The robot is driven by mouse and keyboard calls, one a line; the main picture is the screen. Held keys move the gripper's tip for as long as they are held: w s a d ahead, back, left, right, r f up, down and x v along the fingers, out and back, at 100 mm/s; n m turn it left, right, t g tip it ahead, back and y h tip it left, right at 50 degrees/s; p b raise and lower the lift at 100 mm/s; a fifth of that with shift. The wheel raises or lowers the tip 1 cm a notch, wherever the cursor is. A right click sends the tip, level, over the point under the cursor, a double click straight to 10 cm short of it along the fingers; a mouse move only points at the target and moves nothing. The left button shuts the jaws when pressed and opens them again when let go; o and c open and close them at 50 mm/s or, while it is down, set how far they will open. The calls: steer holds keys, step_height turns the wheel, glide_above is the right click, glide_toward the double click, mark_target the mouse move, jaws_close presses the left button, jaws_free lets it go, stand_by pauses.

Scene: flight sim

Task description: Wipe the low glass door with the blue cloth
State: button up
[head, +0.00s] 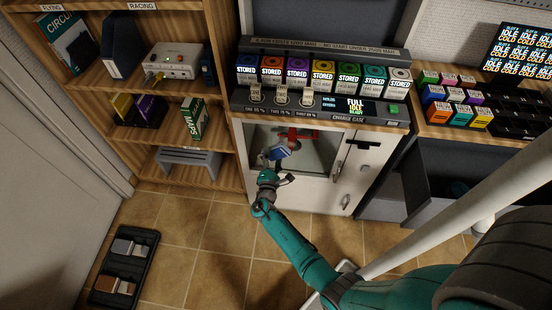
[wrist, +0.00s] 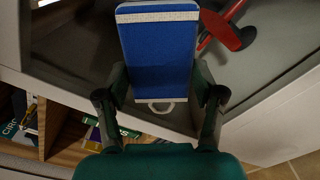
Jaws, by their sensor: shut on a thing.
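The low glass door (head: 322,158) is the white-framed, dark-paned front below the charge case. My gripper (head: 275,158) is in front of the left part of its pane. In the wrist view my gripper (wrist: 160,98) is shut on the blue cloth (wrist: 158,55), a flat blue pad with a pale strip along its far edge and a pale loop at its near edge. The cloth (head: 279,153) also shows in the head view against the pane. I cannot tell whether it touches the glass. The pane (wrist: 75,50) fills much of the wrist view behind the cloth.
A red drone-like thing (head: 297,136) shows behind the glass, right of the cloth. The charge case (head: 320,113) with several coloured packs stands above the door. Wooden shelves (head: 205,175) are at the left. A black tray (head: 125,265) lies on the floor at left. A white pole (head: 450,225) crosses the right side.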

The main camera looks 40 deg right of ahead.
mark_target(285, 153)
steer(key=shift+r, duration=1.35)
steer(key=shift+s+d, duration=0.1)
steer(key=shift+s+d, duration=1.4)
steer(key=shift+s, duration=0.2)
steer(key=shift+s+d, duration=0.65)
steer(key=shift+s, duration=0.3)
steer(key=shift+s+d, duration=0.65)
steer(key=shift+s, duration=0.3)
steer(key=shift+s+d, duration=0.65)
steer(key=shift+s, duration=0.3)
steer(key=shift+w+d, duration=0.1)
steer(key=shift+w+a+r, duration=0.1)
steer(key=shift+w+a, duration=0.5)
steer(key=shift+w, duration=0.3)
steer(key=shift+w+a+r, duration=0.1)
steer(key=shift+w+a, duration=0.45)
steer(key=shift+w, duration=0.35)
steer(key=shift+c, duration=0.3)
steer(key=shift+w+a+f, duration=0.2)
steer(key=shift+w+a, duration=2.2)
steer(key=shift+w, duration=0.3)
